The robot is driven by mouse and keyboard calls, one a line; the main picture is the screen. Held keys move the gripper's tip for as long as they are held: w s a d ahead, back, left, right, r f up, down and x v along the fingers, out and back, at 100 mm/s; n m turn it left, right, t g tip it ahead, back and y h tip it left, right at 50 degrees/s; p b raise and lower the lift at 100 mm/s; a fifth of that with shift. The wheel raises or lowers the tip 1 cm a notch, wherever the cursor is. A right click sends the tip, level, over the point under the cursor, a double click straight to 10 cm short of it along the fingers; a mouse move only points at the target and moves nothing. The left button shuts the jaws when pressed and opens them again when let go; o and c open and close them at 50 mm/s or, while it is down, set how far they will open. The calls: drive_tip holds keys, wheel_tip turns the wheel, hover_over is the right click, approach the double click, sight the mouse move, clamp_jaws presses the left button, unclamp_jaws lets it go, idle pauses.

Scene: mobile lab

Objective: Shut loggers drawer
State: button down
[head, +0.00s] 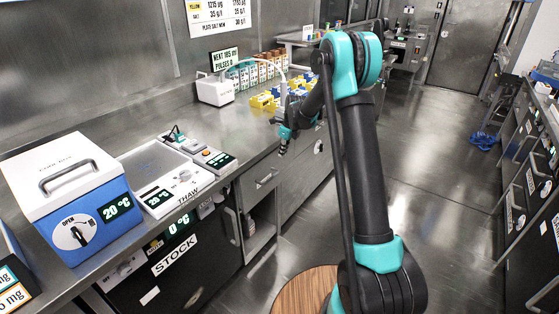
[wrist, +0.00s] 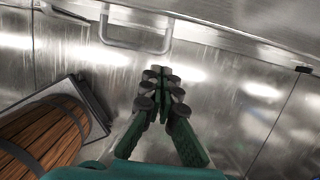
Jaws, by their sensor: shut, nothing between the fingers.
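A metal drawer front (head: 254,187) with a bar handle (head: 266,178) is under the left counter. No loggers label is readable on it, and I cannot tell whether it is flush or slightly out. My gripper (head: 283,150) is shut and empty, pointing down near the counter's front edge, to the right of that handle. In the wrist view my gripper's fingertips (wrist: 161,76) meet in front of a bare metal front. A bar handle (wrist: 135,47) shows beyond them, apart from the fingers. I cannot tell whether it is the same handle.
The counter holds a blue box (head: 70,200) with a white lid, a thaw plate (head: 165,178), a white dispenser (head: 215,90) and yellow and blue blocks (head: 265,100). A bench with handled drawers (head: 531,182) stands at the right. The floor (head: 450,170) between is mostly clear.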

drive_tip(key=a+v, duration=0.1)
drive_tip(key=v, duration=0.2)
drive_tip(key=t+y, duration=0.4)
drive_tip(key=y, duration=0.1)
approach(259, 164)
drive_tip(key=s+d+f, duration=0.2)
drive_tip(key=s+d, duration=0.2)
drive_tip(key=d, duration=0.2)
drive_tip(key=x, duration=0.8)
drive_tip(key=a+r+x, duration=0.1)
drive_tip(key=x, duration=0.3)
drive_tip(key=shift+w+a+r, duration=0.1)
drive_tip(key=shift+w, duration=0.2)
drive_tip(key=shift+w+a, duration=0.45)
drive_tip(key=shift+a, duration=0.15)
drive_tip(key=w+a, duration=0.2)
drive_tip(key=a, duration=0.1)
drive_tip(key=shift+w+a, duration=0.3)
drive_tip(key=shift+a, duration=0.05)
drive_tip(key=shift+w+a+r, duration=0.1)
drive_tip(key=shift+w, duration=0.05)
